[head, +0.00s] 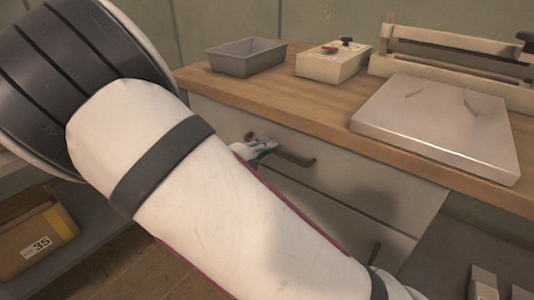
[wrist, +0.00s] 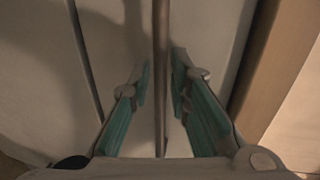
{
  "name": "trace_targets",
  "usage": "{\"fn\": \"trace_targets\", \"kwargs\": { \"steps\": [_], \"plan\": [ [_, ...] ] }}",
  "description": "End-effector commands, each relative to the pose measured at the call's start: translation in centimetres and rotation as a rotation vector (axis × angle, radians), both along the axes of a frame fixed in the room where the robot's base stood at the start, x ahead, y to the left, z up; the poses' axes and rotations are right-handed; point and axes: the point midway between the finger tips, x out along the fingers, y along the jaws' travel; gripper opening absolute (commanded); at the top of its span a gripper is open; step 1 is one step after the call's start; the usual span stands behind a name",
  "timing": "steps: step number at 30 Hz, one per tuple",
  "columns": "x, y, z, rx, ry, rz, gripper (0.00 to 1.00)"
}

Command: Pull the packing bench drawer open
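The packing bench drawer (head: 350,185) has a pale front below the wooden top and looks flush with the bench. Its dark bar handle (head: 295,157) sticks out from the front. My gripper (head: 256,148) is at the left part of this handle, partly hidden behind my white arm. In the wrist view, the handle (wrist: 160,75) runs upright between the two teal-padded fingers of my gripper (wrist: 160,85). The fingers are apart, one on each side of the bar, with a visible gap on both sides.
The wooden bench top (head: 320,115) carries a grey tray (head: 245,57), a beige control box (head: 333,63) and a sealer with a metal plate (head: 437,125). A lower handle (head: 375,254) shows below the drawer. A cardboard box (head: 35,243) sits on a low shelf at left.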

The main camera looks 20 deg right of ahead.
Motion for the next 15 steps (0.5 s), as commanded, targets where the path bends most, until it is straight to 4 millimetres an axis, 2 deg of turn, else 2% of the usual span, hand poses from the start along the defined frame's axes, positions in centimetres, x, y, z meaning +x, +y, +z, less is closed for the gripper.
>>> {"fn": "trace_targets", "kwargs": {
  "steps": [4,12,15],
  "plan": [
    [0.44,-0.66,-0.18,-0.001,0.000,-0.001,0.18],
    [0.49,-0.73,-0.14,0.000,0.000,-0.001,0.18],
    [0.49,-0.72,-0.14,0.000,0.000,-0.001,0.00]
  ]
}}
